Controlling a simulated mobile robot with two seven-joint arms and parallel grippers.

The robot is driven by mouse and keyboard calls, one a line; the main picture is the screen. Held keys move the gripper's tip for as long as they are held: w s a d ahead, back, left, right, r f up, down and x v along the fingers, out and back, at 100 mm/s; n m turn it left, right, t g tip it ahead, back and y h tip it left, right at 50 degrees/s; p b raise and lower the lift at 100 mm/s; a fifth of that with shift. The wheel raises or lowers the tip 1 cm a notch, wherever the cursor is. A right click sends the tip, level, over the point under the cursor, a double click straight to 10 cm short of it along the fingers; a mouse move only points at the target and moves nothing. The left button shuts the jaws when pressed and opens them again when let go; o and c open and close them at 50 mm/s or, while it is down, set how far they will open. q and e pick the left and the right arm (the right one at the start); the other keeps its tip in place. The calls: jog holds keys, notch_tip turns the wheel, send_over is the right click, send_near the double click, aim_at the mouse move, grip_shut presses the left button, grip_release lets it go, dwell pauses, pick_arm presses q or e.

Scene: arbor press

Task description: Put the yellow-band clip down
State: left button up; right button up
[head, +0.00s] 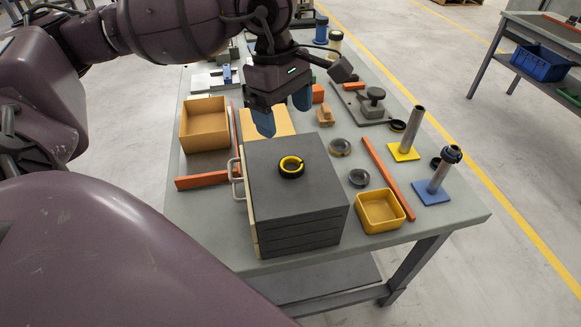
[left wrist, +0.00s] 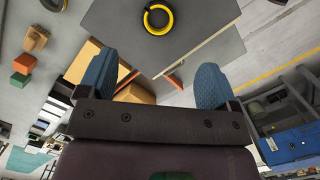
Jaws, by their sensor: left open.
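The yellow-band clip (head: 291,166) is a black ring with a yellow band, lying flat on top of the dark grey drawer box (head: 300,190). It also shows in the left wrist view (left wrist: 158,18), on the box top beyond the fingers. My left gripper (head: 284,112) is open and empty, with blue fingers, over the far edge of the box and apart from the clip. In the left wrist view its two fingertips (left wrist: 160,80) stand wide apart with nothing between them. My right gripper is not in view.
A yellow bin (head: 381,211) and an orange strip (head: 388,178) lie right of the box. A post on a yellow base (head: 404,151) and one on a blue base (head: 431,192) stand farther right. A wooden tray (head: 205,125) stands at the left. Dark rings (head: 358,178) lie between.

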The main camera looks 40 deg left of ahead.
pick_arm(q)
jog(key=n, duration=0.2)
send_over(292, 170)
notch_tip(292, 170, down, 6)
jog(key=shift+a+r, duration=0.1)
jog(key=shift+r, duration=0.15)
jog(key=f, duration=0.4)
jog(key=shift+a+f+b, duration=0.15)
jog(key=shift+a+b, duration=0.05)
jog(key=shift+b, duration=0.15)
jog(key=shift+d+f, duration=0.1)
jog(key=shift+f, duration=0.5)
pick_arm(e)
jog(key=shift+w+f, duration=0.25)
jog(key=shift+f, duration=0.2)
pick_arm(q)
jog(key=shift+c, duration=0.4)
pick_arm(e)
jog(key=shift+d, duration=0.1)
pick_arm(q)
jog(key=c, duration=1)
jog(key=shift+r, duration=0.1)
